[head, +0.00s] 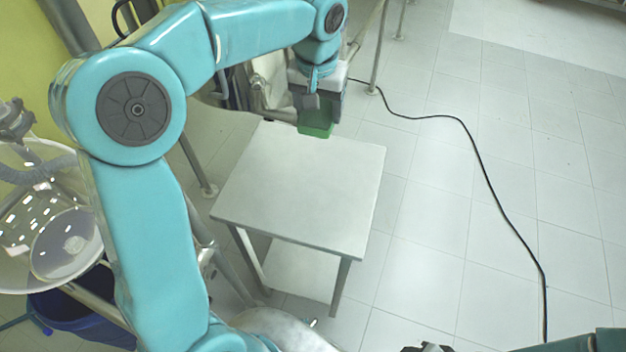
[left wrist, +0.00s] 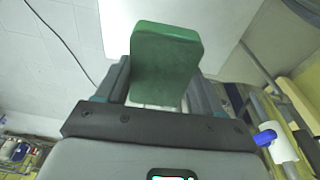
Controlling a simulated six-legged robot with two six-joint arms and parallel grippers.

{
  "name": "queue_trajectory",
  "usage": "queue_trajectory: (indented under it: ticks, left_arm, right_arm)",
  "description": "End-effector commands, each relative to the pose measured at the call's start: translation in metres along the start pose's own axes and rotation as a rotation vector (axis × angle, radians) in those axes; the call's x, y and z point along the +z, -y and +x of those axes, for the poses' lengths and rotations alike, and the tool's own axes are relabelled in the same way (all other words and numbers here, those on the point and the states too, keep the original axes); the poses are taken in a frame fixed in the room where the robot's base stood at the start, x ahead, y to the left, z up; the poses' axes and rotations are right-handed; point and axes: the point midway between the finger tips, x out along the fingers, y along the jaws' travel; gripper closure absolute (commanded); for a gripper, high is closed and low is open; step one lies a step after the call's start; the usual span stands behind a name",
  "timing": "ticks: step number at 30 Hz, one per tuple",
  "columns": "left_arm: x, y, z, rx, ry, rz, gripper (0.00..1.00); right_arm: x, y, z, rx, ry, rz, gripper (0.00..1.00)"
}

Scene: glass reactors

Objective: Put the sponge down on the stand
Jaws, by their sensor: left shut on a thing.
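The green sponge (head: 316,122) is held by my left gripper (head: 318,100) at the far edge of the stand's top in the head view. The stand (head: 300,185) is a small table with a flat, bare, light-grey top. In the left wrist view, the sponge (left wrist: 166,60) is a green block between the two dark fingers of my left gripper (left wrist: 155,85). The stand's pale top (left wrist: 228,35) shows behind it. I cannot tell whether the sponge touches the top. My right gripper is not clearly in view.
A black cable (head: 475,150) runs over the tiled floor to the right of the stand. Metal frame posts (head: 195,165) and a glass vessel (head: 70,245) stand on the left. A dark blue bin (head: 75,315) is at the lower left. The floor on the right is mostly clear.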

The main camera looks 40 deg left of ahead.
Motion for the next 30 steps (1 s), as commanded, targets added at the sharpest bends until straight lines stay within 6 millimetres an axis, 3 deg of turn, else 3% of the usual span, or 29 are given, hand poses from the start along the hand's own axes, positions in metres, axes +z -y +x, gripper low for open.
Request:
queue_trajectory:
  ticks: [5,18,30]
  left_arm:
    - [0.006,0.007,0.024,-0.004,0.004,-0.014,0.61]
    - [0.023,0.007,0.142,-0.003,0.005,-0.013,0.61]
    - [0.029,0.005,0.195,-0.003,0.004,-0.01,0.61]
  right_arm:
    - [0.0,-0.004,0.01,0.0,0.0,0.0,0.57]
    - [0.0,-0.006,0.016,0.0,0.0,0.0,0.57]
    - [0.0,-0.006,0.018,0.0,0.0,0.0,0.57]
